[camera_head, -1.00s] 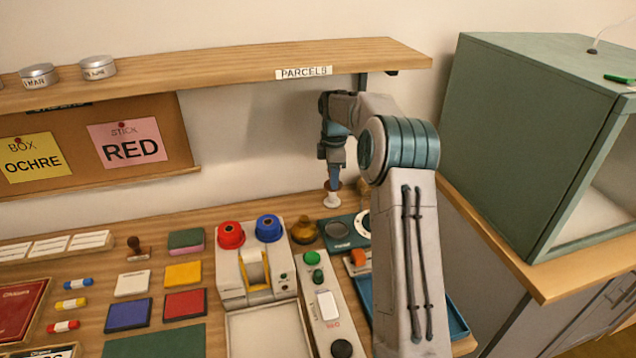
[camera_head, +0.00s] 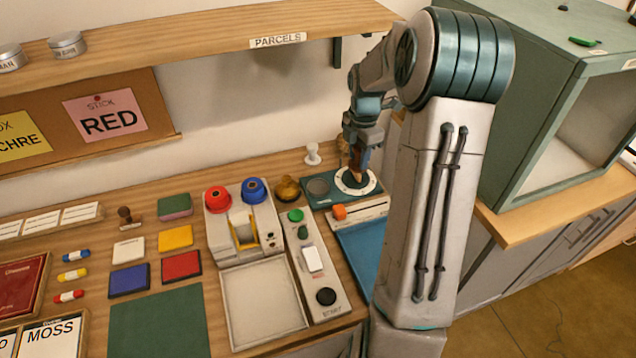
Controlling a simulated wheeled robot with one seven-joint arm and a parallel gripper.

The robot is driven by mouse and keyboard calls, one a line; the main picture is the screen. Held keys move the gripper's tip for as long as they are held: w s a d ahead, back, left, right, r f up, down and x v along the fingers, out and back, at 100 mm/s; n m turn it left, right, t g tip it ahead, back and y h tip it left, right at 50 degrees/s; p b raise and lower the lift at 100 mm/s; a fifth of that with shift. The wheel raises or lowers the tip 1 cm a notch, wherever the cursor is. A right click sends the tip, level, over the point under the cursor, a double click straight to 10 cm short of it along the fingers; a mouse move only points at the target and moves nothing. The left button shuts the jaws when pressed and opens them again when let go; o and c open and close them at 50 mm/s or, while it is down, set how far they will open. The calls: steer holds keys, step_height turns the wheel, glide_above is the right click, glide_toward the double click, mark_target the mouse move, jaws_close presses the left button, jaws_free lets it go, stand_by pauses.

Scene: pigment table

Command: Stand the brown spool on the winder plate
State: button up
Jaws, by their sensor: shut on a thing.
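My gripper (camera_head: 358,168) points down over the winder plate, a dark base with a pale round ring (camera_head: 345,187) at the back right of the table. It is shut on a small brown thing, taken to be the brown spool (camera_head: 357,175), mostly hidden by the fingers. The spool's lower end is at or just above the middle of the ring; I cannot tell whether it touches. A white spool (camera_head: 313,154) stands on the table behind and left of the plate.
A brown rounded jar (camera_head: 287,189) and a tape machine (camera_head: 243,225) stand to the left. A button panel (camera_head: 318,268) and blue tray (camera_head: 358,250) lie in front. The parcels shelf (camera_head: 215,32) overhangs behind; a green cabinet (camera_head: 535,90) stands right.

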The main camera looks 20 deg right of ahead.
steer(key=shift+s+d+r, duration=0.1)
steer(key=shift+s, duration=0.35)
steer(key=w+a+f, duration=0.2)
steer(key=a, duration=0.1)
steer(key=w+a+f+p, duration=0.1)
steer(key=w+a+f, duration=0.1)
steer(key=a, duration=0.1)
steer(key=w+a+f+p, duration=0.1)
steer(key=w+a+f, duration=0.2)
steer(key=shift+f+p, duration=0.7)
steer(key=shift+f, duration=1.35)
steer(key=shift+f, duration=0.15)
steer(key=o, duration=0.6)
steer(key=shift+f, duration=0.1)
steer(key=shift+c, duration=0.2)
steer(key=o, duration=0.4)
